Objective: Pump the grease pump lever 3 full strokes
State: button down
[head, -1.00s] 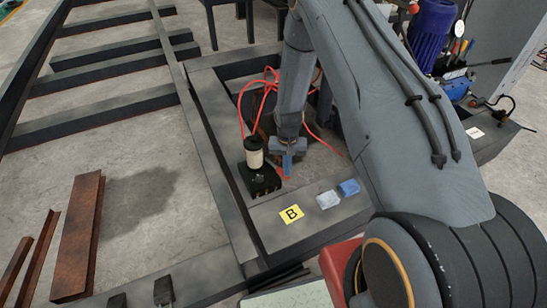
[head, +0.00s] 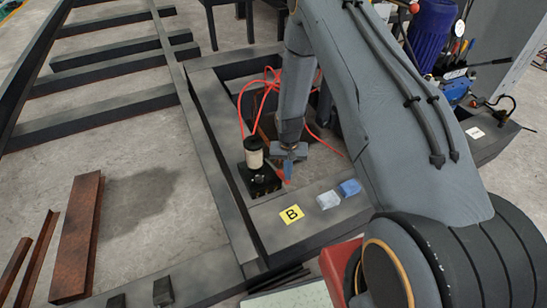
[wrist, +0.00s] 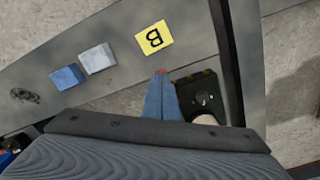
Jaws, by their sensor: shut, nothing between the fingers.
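The grease pump, as I take it, is a black block with a cream, black-topped cylinder (head: 254,155), standing inside the dark frame. It is partly seen in the wrist view (wrist: 203,98). A red part, apparently its lever (head: 282,175), shows beside my fingertips; most of it is hidden. Its red tip (wrist: 161,71) shows just past the fingers in the wrist view. My gripper (head: 288,174) has blue fingers, shut and empty, pointing down right of the pump (wrist: 162,82). The fingers look very near or against the red part; I cannot tell whether they touch.
A yellow "B" label (head: 291,214), a pale block (head: 327,200) and a blue block (head: 350,187) lie on the near frame plate. Red hoses (head: 262,85) loop behind the pump. A blue motor unit (head: 432,32) stands at upper right. Rusty steel (head: 78,235) lies at left.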

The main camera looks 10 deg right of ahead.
jog(key=shift+s+f, duration=0.15)
jog(key=shift+f, duration=0.3)
jog(key=shift+s+d+f+b, duration=0.1)
jog(key=shift+s+f+b, duration=0.1)
jog(key=shift+f, duration=0.15)
jog(key=shift+s+f+b, duration=0.1)
jog(key=shift+f+b, duration=0.1)
jog(key=shift+f, duration=0.25)
jog(key=w+a+r+p, duration=0.1)
jog(key=w+r, duration=0.5)
jog(key=r, duration=0.5)
jog(key=shift+w+a+p, duration=0.15)
jog(key=shift+w+p, duration=0.15)
jog(key=shift+w, duration=0.05)
jog(key=shift+f, duration=0.1)
dwell(0.5)
jog(key=shift+s+f, duration=0.45)
jog(key=shift+s, duration=0.05)
